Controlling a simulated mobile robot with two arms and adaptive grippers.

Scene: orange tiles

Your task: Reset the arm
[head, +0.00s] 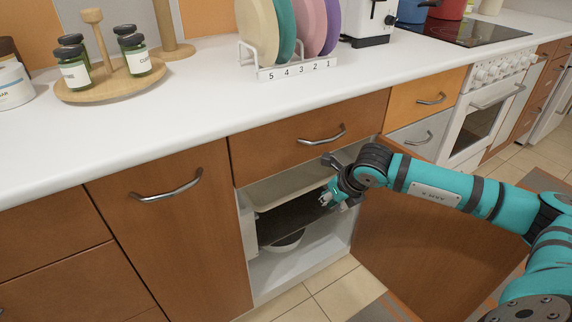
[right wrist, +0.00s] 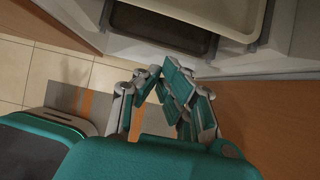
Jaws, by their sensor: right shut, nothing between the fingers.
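My right arm (head: 434,190) is teal and reaches in from the right in the head view, past the open cabinet door. My right gripper (head: 328,198) is at the front opening of the lower cabinet, in front of its trays. In the right wrist view the right gripper's fingertips (right wrist: 184,84) are close together, with nothing seen held between them. My left arm and left gripper are not in view.
The cabinet door (head: 410,245) stands open beneath my right arm. Inside are a beige tray (head: 290,192), a dark tray (head: 285,224) and a pale bowl (head: 288,242). A drawer (head: 280,152) is closed above. The counter holds a plate rack (head: 262,73) and jars.

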